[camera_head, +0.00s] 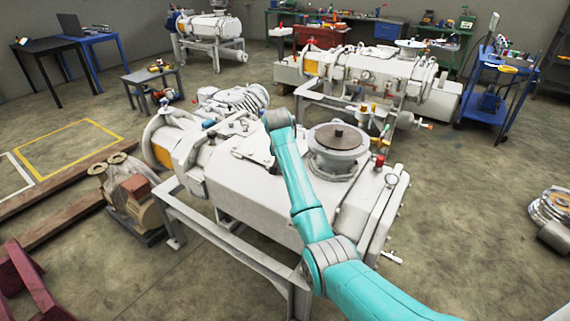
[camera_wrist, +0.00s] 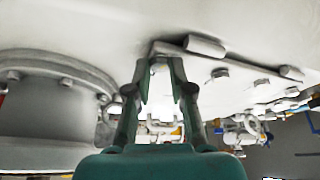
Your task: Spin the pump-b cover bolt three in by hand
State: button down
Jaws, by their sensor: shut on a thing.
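A large white pump (camera_head: 255,190) stands on a grey frame in front of me. A flat cover plate (camera_head: 256,151) lies on its top; in the wrist view it (camera_wrist: 240,72) carries several bolt heads (camera_wrist: 220,76). My gripper (camera_wrist: 160,68) has its two dark fingers at the plate's near corner, closed around a small bolt-like part there. The fingers hide most of this part, and I cannot tell how far in it sits. In the head view my teal arm reaches over the pump, and my gripper is hidden.
A round flanged port (camera_head: 338,142) rises right of my arm; it is close on the left in the wrist view (camera_wrist: 50,105). A second white pump (camera_head: 365,75) stands behind. A blue cart (camera_head: 490,95) is at the right.

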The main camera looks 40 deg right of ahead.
jog(key=m, duration=0.2)
jog(key=m+g, duration=0.1)
jog(key=m, duration=0.1)
jog(key=m+g+h, duration=0.1)
jog(key=m, duration=0.1)
jog(key=shift+w+a+r+m, duration=0.1)
jog(key=shift+w+m, duration=0.15)
jog(key=shift+m, duration=0.05)
jog(key=m+g, duration=0.1)
jog(key=m, duration=0.2)
jog(key=m+g, duration=0.1)
jog(key=m, duration=0.2)
jog(key=shift+w+g, duration=0.2)
jog(key=shift+g, duration=0.2)
jog(key=shift+m, duration=0.3)
jog(key=c, duration=1)
grip_release()
jog(key=v, duration=1.2)
